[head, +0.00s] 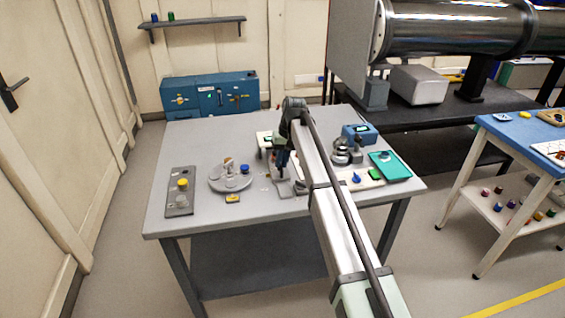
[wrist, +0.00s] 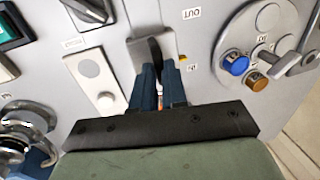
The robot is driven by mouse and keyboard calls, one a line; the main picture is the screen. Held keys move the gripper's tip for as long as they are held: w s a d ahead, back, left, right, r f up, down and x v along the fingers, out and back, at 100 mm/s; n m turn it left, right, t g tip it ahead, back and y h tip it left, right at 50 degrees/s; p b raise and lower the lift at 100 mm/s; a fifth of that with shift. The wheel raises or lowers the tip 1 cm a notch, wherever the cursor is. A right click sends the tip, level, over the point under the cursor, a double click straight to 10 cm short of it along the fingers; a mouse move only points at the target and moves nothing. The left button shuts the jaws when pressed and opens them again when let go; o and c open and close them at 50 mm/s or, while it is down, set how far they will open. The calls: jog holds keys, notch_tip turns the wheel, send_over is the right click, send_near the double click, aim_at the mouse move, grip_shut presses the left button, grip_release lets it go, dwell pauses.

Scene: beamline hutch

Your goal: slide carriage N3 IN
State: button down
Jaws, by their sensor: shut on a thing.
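My gripper (wrist: 160,88) points down at the bench, its two blue fingers close together. They are shut on a dark upright handle (wrist: 147,50), which stands on a grey plate. I take this handle to be that of carriage N3, but no N3 label is readable. The fingers hide its near part. In the head view my gripper (head: 283,172) is over the middle of the bench, and the arm hides part of the area. A label reading OUT (wrist: 192,14) lies beyond and right of the handle in the wrist view.
A round grey plate (wrist: 265,22) with blue (wrist: 234,62) and brown knobs is close right of my gripper. A pale plate with a round button (wrist: 90,69) is close left. Chrome parts (wrist: 22,125) stand farther left. The bench's front left (head: 215,218) is clear.

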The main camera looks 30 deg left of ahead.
jog(key=shift+w+a, duration=1.25)
jog(key=shift+w, duration=0.05)
jog(key=c, duration=1.2)
grip_release()
jog(key=shift+o, duration=0.2)
notch_tip(320, 180, up, 14)
jog(key=w+d, duration=0.1)
jog(key=d, duration=0.1)
jog(key=shift+w+f, duration=0.2)
jog(key=shift+w, duration=0.2)
